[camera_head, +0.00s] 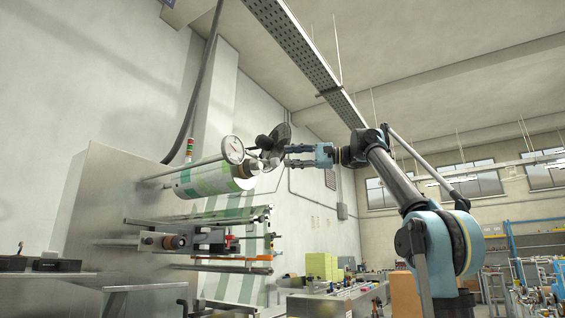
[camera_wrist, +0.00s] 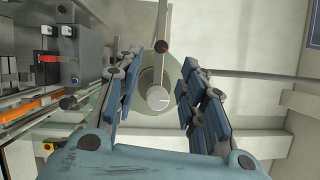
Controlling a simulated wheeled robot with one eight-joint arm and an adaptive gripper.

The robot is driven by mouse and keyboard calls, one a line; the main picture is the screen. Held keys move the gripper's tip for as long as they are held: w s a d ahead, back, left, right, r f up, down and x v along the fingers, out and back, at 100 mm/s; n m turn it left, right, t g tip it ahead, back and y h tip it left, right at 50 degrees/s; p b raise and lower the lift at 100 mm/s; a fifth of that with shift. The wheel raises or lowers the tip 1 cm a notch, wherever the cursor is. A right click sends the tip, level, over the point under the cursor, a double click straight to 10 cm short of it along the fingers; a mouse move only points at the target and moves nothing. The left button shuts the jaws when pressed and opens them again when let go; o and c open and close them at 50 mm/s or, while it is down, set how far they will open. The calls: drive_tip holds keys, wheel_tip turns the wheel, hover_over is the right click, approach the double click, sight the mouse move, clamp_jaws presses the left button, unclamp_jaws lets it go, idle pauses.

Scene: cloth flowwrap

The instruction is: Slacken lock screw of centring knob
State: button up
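A film roll with green and white bands (camera_head: 203,180) sits on a shaft on the steel machine's wall. In the wrist view its end (camera_wrist: 172,75) faces me, with a pale round disc (camera_wrist: 158,97) at its centre. A grey rod runs up from there past a small black knob with a red mark (camera_wrist: 162,46). I cannot tell which part is the centring knob or its lock screw. My gripper (camera_wrist: 160,70) is open, its blue fingers spread on either side of the disc with nothing held. In the head view my gripper (camera_head: 290,157) is near the roll's right end.
Rollers and a black block (camera_head: 209,238) project from the machine below. A dark lobed shape (camera_head: 281,132) is close to my gripper. Yellow boxes (camera_head: 320,266) stand farther back. The space right of the roll is fairly open.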

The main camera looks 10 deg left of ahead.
drive_tip(key=shift+d+f, duration=0.1)
drive_tip(key=shift+d, duration=1.35)
